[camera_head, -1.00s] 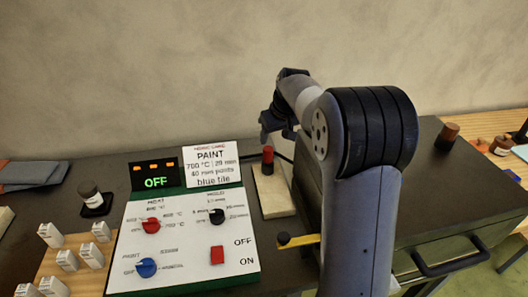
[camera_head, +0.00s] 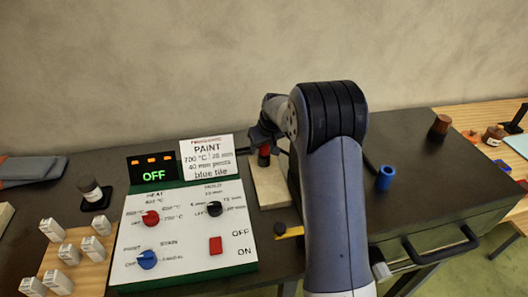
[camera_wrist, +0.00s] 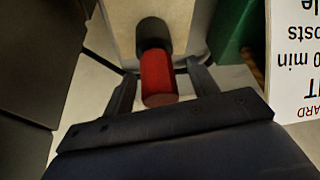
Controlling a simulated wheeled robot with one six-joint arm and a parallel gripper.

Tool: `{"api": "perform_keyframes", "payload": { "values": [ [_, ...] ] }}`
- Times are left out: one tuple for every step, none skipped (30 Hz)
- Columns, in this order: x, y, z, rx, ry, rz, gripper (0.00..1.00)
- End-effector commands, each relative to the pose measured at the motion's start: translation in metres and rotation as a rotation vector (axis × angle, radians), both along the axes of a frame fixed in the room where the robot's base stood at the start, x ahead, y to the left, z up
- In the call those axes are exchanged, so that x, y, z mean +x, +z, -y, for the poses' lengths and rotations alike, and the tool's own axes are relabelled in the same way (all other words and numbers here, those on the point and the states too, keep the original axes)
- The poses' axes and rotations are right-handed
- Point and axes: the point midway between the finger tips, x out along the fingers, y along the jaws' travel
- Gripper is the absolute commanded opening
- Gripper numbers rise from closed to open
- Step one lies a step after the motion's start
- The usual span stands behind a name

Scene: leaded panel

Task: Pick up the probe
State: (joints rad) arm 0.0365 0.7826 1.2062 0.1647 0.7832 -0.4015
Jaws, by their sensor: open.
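The probe (camera_wrist: 158,80) appears to be the red-handled piece with a black collar (camera_wrist: 153,34), on a pale block. In the head view the red handle (camera_head: 264,158) stands at the back of the pale block (camera_head: 268,187), partly behind my gripper (camera_head: 260,142). In the wrist view my gripper (camera_wrist: 163,70) is open, one finger on each side of the red handle. I cannot tell whether either finger touches it.
The control panel (camera_head: 183,243) and its instruction card (camera_head: 208,160) stand close on the left. A yellow strip with a black knob (camera_head: 280,229) lies at the block's front. A blue cup (camera_head: 385,178) stands right of my arm.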

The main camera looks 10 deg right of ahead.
Motion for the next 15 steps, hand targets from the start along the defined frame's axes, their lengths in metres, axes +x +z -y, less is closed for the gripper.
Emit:
{"api": "perform_keyframes", "payload": {
  "values": [
    [0.0000, 0.0002, 0.0000, 0.000, 0.000, 0.000, 0.56],
    [0.0000, 0.0002, 0.0000, 0.000, 0.000, 0.000, 0.56],
    [0.0000, 0.0003, 0.0000, 0.000, 0.000, 0.000, 0.54],
    [0.0000, 0.0003, 0.0000, 0.000, 0.000, 0.000, 0.52],
    [0.0000, 0.0003, 0.0000, 0.000, 0.000, 0.000, 0.49],
    [-0.0001, 0.0004, 0.0000, 0.000, 0.000, 0.000, 0.46],
    [-0.0001, 0.0004, 0.0000, 0.000, 0.000, 0.000, 0.43],
    [-0.0002, 0.0005, 0.0001, 0.000, 0.000, 0.000, 0.41],
    [-0.0002, 0.0005, 0.0001, 0.000, 0.000, 0.000, 0.38],
    [-0.0002, 0.0005, 0.0001, 0.000, 0.000, 0.000, 0.35],
    [-0.0002, 0.0005, 0.0001, 0.000, 0.000, 0.000, 0.33],
    [-0.0002, 0.0005, 0.0001, 0.000, 0.000, 0.000, 0.29],
    [-0.0002, 0.0006, 0.0001, 0.000, 0.000, 0.000, 0.27],
    [-0.0002, 0.0006, 0.0001, 0.000, 0.000, 0.000, 0.25],
    [-0.0002, 0.0006, 0.0001, 0.000, 0.000, 0.000, 0.21]
  ]
}}
